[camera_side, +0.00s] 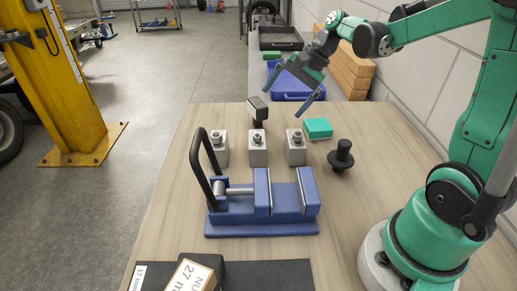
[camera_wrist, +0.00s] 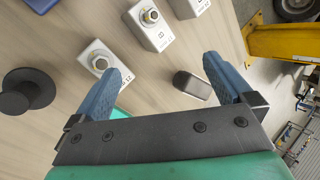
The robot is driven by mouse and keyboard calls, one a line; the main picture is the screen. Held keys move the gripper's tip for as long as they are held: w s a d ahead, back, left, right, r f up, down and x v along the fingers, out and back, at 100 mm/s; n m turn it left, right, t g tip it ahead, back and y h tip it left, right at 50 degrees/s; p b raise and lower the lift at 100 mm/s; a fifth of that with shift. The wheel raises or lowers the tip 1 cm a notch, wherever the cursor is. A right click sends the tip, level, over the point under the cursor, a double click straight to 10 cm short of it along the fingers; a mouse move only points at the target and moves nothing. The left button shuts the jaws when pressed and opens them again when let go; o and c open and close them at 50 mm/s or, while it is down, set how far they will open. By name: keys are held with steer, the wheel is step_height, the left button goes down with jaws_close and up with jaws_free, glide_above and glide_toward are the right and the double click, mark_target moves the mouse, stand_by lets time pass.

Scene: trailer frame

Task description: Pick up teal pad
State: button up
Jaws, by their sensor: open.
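The teal pad (camera_side: 318,128) is a small flat-topped block on the wooden table, right of the three metal blocks. In the wrist view only a sliver of teal (camera_wrist: 119,114) shows beside the left finger; the rest is hidden. My gripper (camera_side: 284,102) is open and empty, above the table's far part, up and left of the pad in the side view. In the wrist view my gripper (camera_wrist: 162,68) has its two blue fingers spread wide, with bare table and a dark rounded object (camera_wrist: 193,85) between and beyond them.
Metal blocks with nuts (camera_side: 257,150) stand in a row behind a blue vise (camera_side: 262,228). A dark tilted piece (camera_side: 258,108) is behind the blocks. Blue case (camera_side: 290,88) and wooden boxes (camera_side: 348,72) lie beyond the table.

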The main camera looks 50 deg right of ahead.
steer(key=d+f+m+t+y, duration=0.1)
steer(key=d+f+m+y, duration=0.25)
steer(key=d+m, duration=0.4)
steer(key=m+t+y, duration=0.3)
steer(key=m, duration=0.1)
glide_toward(321, 123)
steer(key=shift+h, duration=0.25)
steer(key=x, duration=0.4)
steer(key=shift+w+a+r, duration=0.15)
steer(key=shift+a+r, duration=0.1)
steer(key=shift+a, duration=0.15)
steer(key=shift+f+m, duration=0.2)
steer(key=shift+m, duration=0.05)
steer(key=x, duration=0.7)
steer(key=shift+a+f, duration=0.1)
steer(key=shift+a, duration=0.05)
steer(key=c, duration=1.1)
